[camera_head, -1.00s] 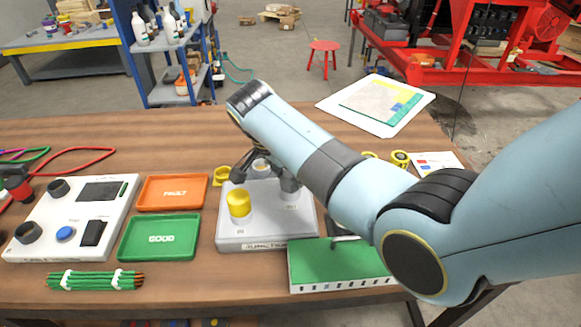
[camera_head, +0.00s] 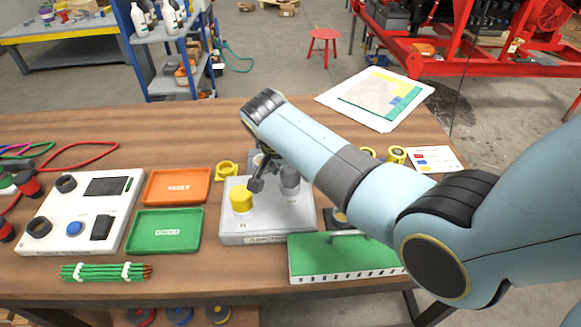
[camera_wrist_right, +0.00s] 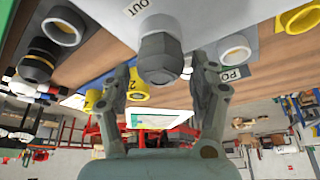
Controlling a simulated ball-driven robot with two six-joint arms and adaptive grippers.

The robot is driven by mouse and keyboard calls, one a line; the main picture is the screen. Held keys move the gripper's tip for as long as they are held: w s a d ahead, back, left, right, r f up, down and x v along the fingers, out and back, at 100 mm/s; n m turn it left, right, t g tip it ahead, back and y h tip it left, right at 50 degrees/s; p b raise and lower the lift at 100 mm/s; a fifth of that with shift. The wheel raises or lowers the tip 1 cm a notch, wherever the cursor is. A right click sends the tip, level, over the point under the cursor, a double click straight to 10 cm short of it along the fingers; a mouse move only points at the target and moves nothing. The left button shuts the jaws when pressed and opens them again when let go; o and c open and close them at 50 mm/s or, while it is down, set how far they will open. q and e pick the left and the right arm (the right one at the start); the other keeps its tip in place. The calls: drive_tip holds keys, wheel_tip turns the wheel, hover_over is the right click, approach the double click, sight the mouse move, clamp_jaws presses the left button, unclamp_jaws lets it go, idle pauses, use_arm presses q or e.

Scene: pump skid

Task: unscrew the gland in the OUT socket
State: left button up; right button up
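A pale grey box (camera_head: 268,229) with upright sockets stands on the wooden bench. In the right wrist view, the dark grey gland (camera_wrist_right: 160,57) sits in a white socket (camera_wrist_right: 160,24) beside the OUT label (camera_wrist_right: 136,8). My right gripper (camera_head: 259,178) is over the box. In the right wrist view, its two fingers (camera_wrist_right: 163,72) are apart, one each side of the gland, with gaps visible and nothing held. In the head view, the gripper and arm partly hide the sockets, so I cannot tell the gland clearly there. My left gripper is not in view.
A yellow cap (camera_head: 241,199) stands at the box's front left, close to the gripper. Another light socket (camera_wrist_right: 234,49) is right of the gland in the wrist view. A green tray (camera_head: 165,232), an orange tray (camera_head: 178,187) and a green board (camera_head: 345,258) lie around the box.

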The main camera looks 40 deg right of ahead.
drive_tip(key=shift+o, duration=0.5)
drive_tip(key=m+g, duration=0.1)
drive_tip(key=m, duration=0.1)
drive_tip(key=m+b, duration=0.1)
drive_tip(key=m, duration=0.1)
drive_tip(key=shift+f+m+g+h, duration=0.1)
drive_tip(key=shift+m+g+h, duration=0.2)
drive_tip(key=shift+g, duration=0.1)
drive_tip(key=m+g+b, duration=0.1)
drive_tip(key=m+b, duration=0.1)
drive_tip(key=m, duration=0.1)
drive_tip(key=shift+m+g, duration=0.4)
drive_tip(key=shift+m, duration=0.4)
drive_tip(key=shift+c, duration=0.2)
